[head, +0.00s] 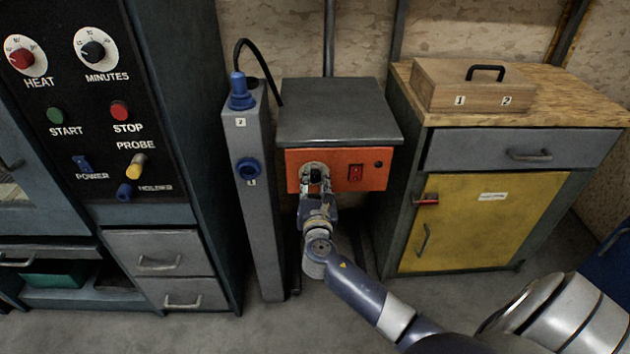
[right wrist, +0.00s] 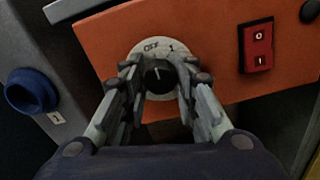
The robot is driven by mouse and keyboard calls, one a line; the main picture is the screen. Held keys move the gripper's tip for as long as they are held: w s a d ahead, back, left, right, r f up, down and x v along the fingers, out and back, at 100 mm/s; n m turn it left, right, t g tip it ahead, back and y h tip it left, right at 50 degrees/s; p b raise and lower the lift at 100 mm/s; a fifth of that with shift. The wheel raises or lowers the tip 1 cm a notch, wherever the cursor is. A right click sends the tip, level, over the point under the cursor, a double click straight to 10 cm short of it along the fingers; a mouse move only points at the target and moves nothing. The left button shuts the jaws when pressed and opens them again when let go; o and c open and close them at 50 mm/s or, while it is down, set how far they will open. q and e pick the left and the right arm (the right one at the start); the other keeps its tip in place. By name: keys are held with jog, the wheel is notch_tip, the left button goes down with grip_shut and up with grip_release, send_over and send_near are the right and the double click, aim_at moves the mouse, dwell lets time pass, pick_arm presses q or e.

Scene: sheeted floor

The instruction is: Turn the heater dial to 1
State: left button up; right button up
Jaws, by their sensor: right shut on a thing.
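The heater is a grey box with an orange front panel (head: 335,160) and a dial (head: 315,172) at the panel's left. In the right wrist view the dial is a black knob (right wrist: 160,75) on a pale disc, with "OFF" at its upper left and "1" at its upper right. A light pointer mark on the knob faces roughly up, between the two labels. My right gripper (right wrist: 160,80) is shut on the knob, one finger on each side. In the head view my right gripper (head: 316,185) partly hides the dial. My left gripper is out of view.
A red rocker switch (head: 355,172) is right of the dial. A grey post (head: 262,215) with blue knobs stands close on the left. A cabinet with a yellow door (head: 475,225) stands on the right. The dark control panel (head: 95,100) is at far left.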

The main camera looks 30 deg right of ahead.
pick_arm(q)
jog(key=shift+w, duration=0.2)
pick_arm(e)
jog(key=shift+m, duration=0.3)
jog(key=shift+m+b, duration=0.35)
jog(key=shift+m, duration=0.65)
jog(key=m+b, duration=0.1)
jog(key=m, duration=0.2)
jog(key=shift+d+f+m+b, duration=0.1)
jog(key=shift+m+b, duration=0.2)
jog(key=shift+b, duration=0.1)
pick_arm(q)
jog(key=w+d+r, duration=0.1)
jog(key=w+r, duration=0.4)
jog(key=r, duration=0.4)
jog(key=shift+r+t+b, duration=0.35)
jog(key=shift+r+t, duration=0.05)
pick_arm(e)
jog(key=shift+m, duration=0.9)
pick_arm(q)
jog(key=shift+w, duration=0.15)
pick_arm(e)
jog(key=o, duration=1.1)
jog(key=shift+s, duration=0.1)
